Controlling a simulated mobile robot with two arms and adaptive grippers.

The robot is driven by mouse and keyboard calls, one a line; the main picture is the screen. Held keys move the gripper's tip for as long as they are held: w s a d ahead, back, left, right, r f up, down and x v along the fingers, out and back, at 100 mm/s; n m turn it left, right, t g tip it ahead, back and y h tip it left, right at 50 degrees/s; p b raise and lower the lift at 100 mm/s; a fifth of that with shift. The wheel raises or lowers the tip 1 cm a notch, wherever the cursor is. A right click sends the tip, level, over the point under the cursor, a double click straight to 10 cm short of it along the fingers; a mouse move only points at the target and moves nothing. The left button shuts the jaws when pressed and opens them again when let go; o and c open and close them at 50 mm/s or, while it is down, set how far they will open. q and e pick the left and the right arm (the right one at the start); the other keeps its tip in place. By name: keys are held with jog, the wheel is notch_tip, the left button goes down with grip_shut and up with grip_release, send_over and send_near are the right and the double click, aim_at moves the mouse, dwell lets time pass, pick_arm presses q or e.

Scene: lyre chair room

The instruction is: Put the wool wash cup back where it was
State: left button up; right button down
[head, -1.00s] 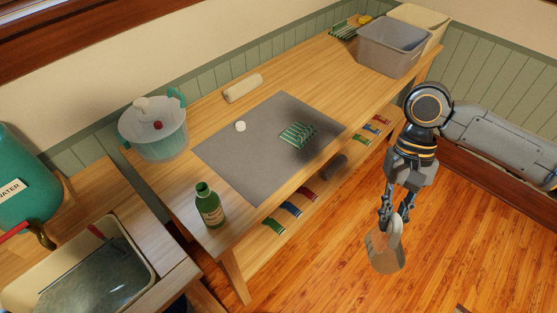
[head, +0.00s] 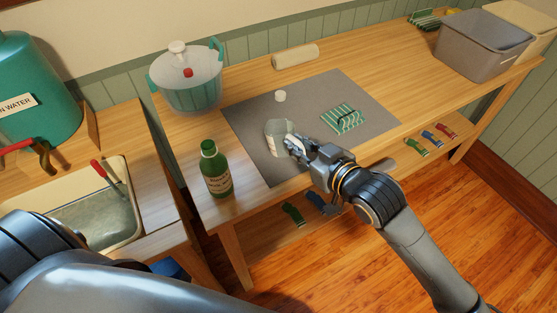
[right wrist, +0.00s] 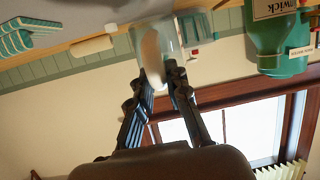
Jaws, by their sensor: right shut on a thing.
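The clear cup (head: 273,133) with a pale handle is over the left part of the grey mat (head: 245,115). My right gripper (head: 293,146) is shut on its handle side. The cup looks upright; whether its base touches the mat is unclear. In the right wrist view the cup (right wrist: 178,42) sits between the fingers (right wrist: 165,78). The green bottle (head: 216,172) stands at the table's front left, left of the cup. A white cap (head: 280,96) lies on the mat behind the cup. My left arm crosses the lower left; its gripper is out of view.
A striped folded cloth (head: 344,119) lies on the mat right of the cup. A grey bin (head: 484,45) is at the far right. A sink (head: 100,215) is at left. Bare tabletop (head: 385,65) lies behind the mat.

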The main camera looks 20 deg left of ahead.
aim_at(293, 137)
jog(key=shift+w+a+r+m+t+y+b, duration=0.15)
jog(key=shift+w+a+r+t+y+b, duration=0.2)
jog(key=shift+a+t+y+b, duration=0.2)
jog(key=shift+w+a+r+m+t+y+b, duration=0.15)
jog(key=shift+w+a+r+t+y+b, duration=0.15)
jog(key=shift+a+t+y+b, duration=0.25)
jog(key=shift+d+r+t, duration=0.15)
jog(key=shift+r+t, duration=0.15)
jog(key=shift+r, duration=0.05)
jog(key=shift+w+d+f, duration=0.1)
jog(key=shift+w+f, duration=0.05)
jog(key=shift+f, duration=0.15)
notch_tip(293, 137, down, 4)
jog(key=shift+d+f+b, duration=0.1)
jog(key=shift+b, duration=0.25)
jog(key=shift+f, duration=2.3)
jog(key=shift+f, duration=0.1)
